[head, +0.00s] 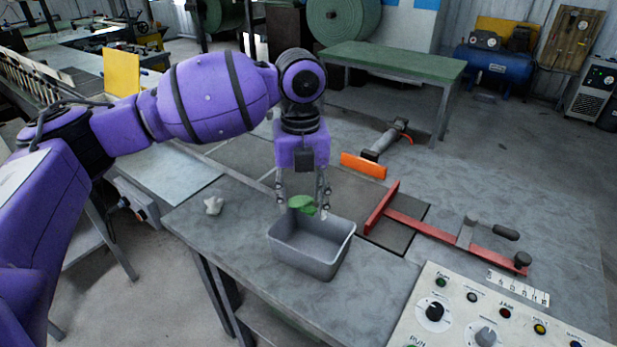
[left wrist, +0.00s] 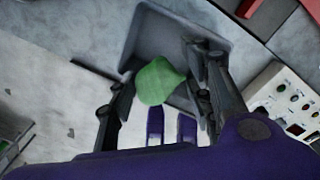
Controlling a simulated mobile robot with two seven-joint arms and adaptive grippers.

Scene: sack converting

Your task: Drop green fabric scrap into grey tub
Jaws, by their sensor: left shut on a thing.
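A green fabric scrap (head: 302,204) is held between the fingers of my left gripper (head: 304,208), over the grey tub (head: 318,262). The scrap is crumpled and appears to be at or just above the tub's far rim. In the left wrist view the scrap (left wrist: 158,82) sits between the two fingers (left wrist: 160,95), with the tub (left wrist: 150,38) open beneath it. The visible part of the tub's inside looks empty. My right gripper is not in the frames.
A red bar frame (head: 430,225) and an orange-bladed tool (head: 363,165) lie behind and right. A control panel (head: 470,318) fills the front right.

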